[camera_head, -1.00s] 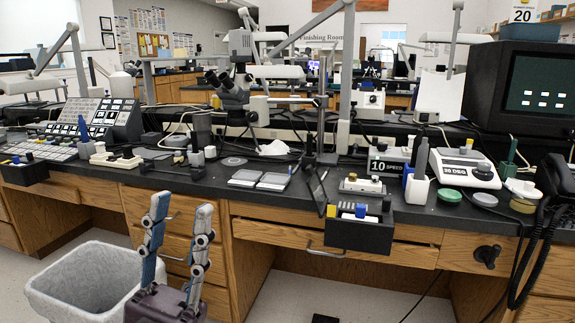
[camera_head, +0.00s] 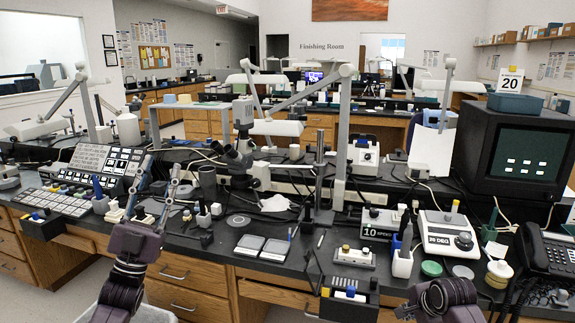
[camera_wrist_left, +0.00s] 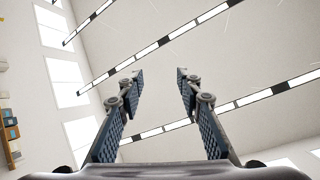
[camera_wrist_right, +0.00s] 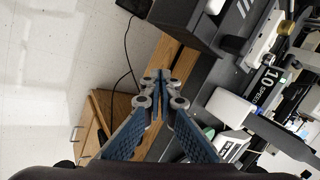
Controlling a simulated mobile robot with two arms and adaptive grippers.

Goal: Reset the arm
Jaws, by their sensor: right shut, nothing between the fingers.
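My left gripper (camera_head: 158,178) points up in front of the bench's left half in the head view, its blue-padded fingers apart and empty. In the left wrist view (camera_wrist_left: 158,78) the fingers frame only ceiling and light strips. My right arm (camera_head: 442,299) shows at the lower right of the head view, where its fingers cannot be made out. In the right wrist view my right gripper (camera_wrist_right: 162,76) has its fingertips together with nothing between them, over the bench's front edge and floor.
A dark bench top (camera_head: 215,257) carries a microscope (camera_head: 238,160), a scale-like device (camera_head: 447,234), a monitor (camera_head: 515,140), a telephone (camera_head: 550,248) and a small dark bin (camera_head: 349,303). A pale waste bin (camera_head: 150,313) stands below. Lamp arms rise above the bench.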

